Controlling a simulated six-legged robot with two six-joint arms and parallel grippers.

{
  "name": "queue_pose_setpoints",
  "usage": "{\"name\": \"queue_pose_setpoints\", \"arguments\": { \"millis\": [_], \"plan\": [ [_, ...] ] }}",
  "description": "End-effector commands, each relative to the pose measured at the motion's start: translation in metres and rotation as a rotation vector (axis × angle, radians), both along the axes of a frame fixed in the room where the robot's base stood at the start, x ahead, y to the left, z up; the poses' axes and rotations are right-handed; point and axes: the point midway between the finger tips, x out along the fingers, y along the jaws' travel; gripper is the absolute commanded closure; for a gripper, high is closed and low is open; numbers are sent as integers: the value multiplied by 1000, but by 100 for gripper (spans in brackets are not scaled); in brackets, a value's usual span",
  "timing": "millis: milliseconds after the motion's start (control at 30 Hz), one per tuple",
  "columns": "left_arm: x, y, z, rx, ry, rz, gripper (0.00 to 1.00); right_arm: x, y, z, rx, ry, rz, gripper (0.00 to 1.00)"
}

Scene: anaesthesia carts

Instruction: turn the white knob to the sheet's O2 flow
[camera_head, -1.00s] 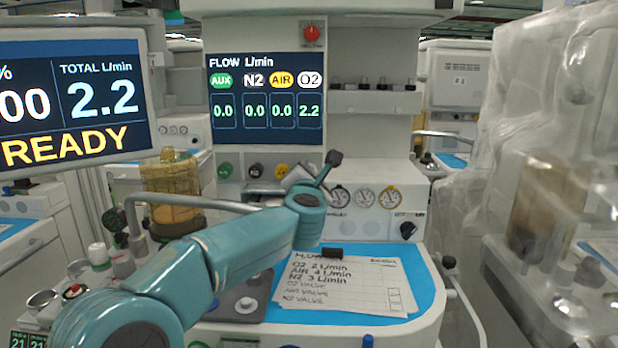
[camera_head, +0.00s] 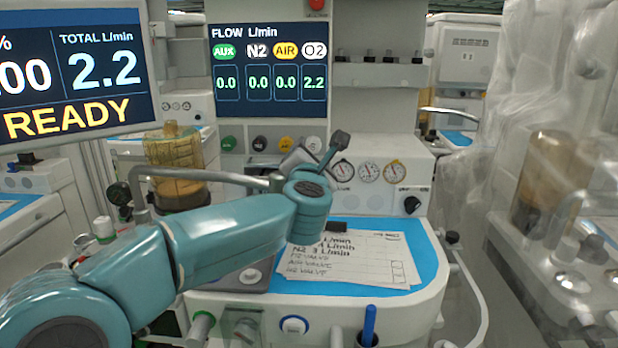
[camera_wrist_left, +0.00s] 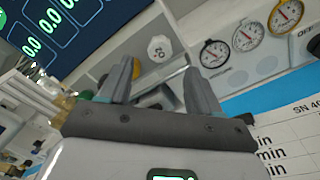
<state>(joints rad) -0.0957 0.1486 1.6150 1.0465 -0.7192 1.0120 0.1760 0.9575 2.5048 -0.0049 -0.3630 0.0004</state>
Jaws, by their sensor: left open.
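The white knob (camera_wrist_left: 160,48) with an O2 mark shows in the left wrist view, just beyond the gap between my left fingertips, with no contact visible. In the head view the knob (camera_head: 314,143) is partly hidden by my gripper. My left gripper (camera_wrist_left: 160,65) is open and empty, facing the knob. The flow display (camera_head: 269,82) reads O2 2.2 and 0.0 for AUX, N2 and AIR. The paper sheet (camera_head: 350,268) lies on the blue mat; its upper left is hidden by my arm, so the O2 line is covered now. My right gripper is not in view.
Black and yellow knobs (camera_head: 285,144) sit in the row left of the white knob, with a green one further left. Three gauges (camera_head: 369,172) are to its right. A grey rail (camera_head: 205,176) runs behind my left arm. A large screen (camera_head: 70,75) reads READY, total 2.2.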

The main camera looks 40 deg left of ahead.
Motion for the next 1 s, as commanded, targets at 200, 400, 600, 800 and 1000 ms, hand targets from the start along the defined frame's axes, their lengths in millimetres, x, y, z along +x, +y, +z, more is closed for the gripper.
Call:
{"name": "queue_pose_setpoints", "arguments": {
  "millis": [200,400,600,800,1000],
  "plan": [
    [-49,-31,1,-1,-2,-4,37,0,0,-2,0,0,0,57],
    [-78,-48,1,-1,-1,-1,37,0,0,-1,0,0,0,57],
    [-87,-53,0,0,1,1,37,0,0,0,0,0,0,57],
    [-87,-53,0,0,1,1,37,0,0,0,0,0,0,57],
    [-87,-53,0,0,1,1,37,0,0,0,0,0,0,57]
  ]
}}
